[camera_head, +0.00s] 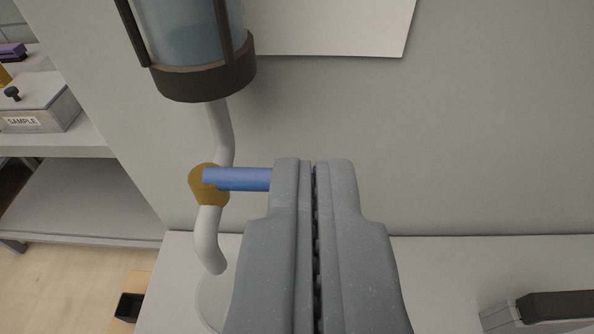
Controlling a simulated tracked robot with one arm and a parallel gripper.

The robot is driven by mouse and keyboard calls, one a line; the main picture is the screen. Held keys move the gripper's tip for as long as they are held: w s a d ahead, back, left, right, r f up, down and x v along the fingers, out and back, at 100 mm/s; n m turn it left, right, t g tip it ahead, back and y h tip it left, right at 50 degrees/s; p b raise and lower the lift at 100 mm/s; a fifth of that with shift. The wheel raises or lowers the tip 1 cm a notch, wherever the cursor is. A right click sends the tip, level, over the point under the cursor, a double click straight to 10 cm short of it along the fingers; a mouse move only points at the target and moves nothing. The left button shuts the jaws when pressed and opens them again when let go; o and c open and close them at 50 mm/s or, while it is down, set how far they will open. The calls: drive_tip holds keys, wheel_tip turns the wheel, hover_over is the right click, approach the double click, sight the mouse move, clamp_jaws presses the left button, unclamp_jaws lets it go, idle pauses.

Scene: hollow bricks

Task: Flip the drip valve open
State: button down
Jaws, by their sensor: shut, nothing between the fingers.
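The drip valve (207,186) is a brass-coloured body on a pale pipe below a tank (192,40) of bluish liquid. Its blue handle (238,179) points to the right, about level. The white spout (208,240) curves down from the valve over a pale round vessel (212,300), partly hidden by my gripper. My gripper (314,166) is shut and empty, with its tips at the right end of the blue handle. The fingers hide the handle's far end. I cannot tell whether they touch it.
A wall with a white sheet (330,25) stands behind. A shelf at the left holds a grey box marked SAMPLE (42,104). A dark-topped grey object (540,312) lies at the lower right. The counter (450,275) between is clear.

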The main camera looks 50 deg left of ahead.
drive_tip(key=p, duration=0.1)
hover_over(263, 180)
drive_tip(key=w+d, duration=0.1)
drive_tip(key=w, duration=0.2)
wheel_tip(263, 180, down, 2)
drive_tip(key=shift+s+d+f, duration=0.1)
drive_tip(key=shift+s, duration=0.05)
drive_tip(key=f, duration=0.2)
drive_tip(key=s+d+f, duration=0.1)
drive_tip(key=shift+f, duration=0.3)
drive_tip(key=shift+s+b, duration=0.15)
drive_tip(key=shift+b, duration=0.2)
drive_tip(key=shift+d+m+t+h+b, duration=0.25)
drive_tip(key=shift+m+t+h+b, duration=0.25)
drive_tip(key=shift+t+b, duration=0.15)
drive_tip(key=shift+s+d+m+t+h+b, duration=0.1)
drive_tip(key=shift+s+m+t+h+b, duration=0.25)
drive_tip(key=shift+b, duration=0.8)
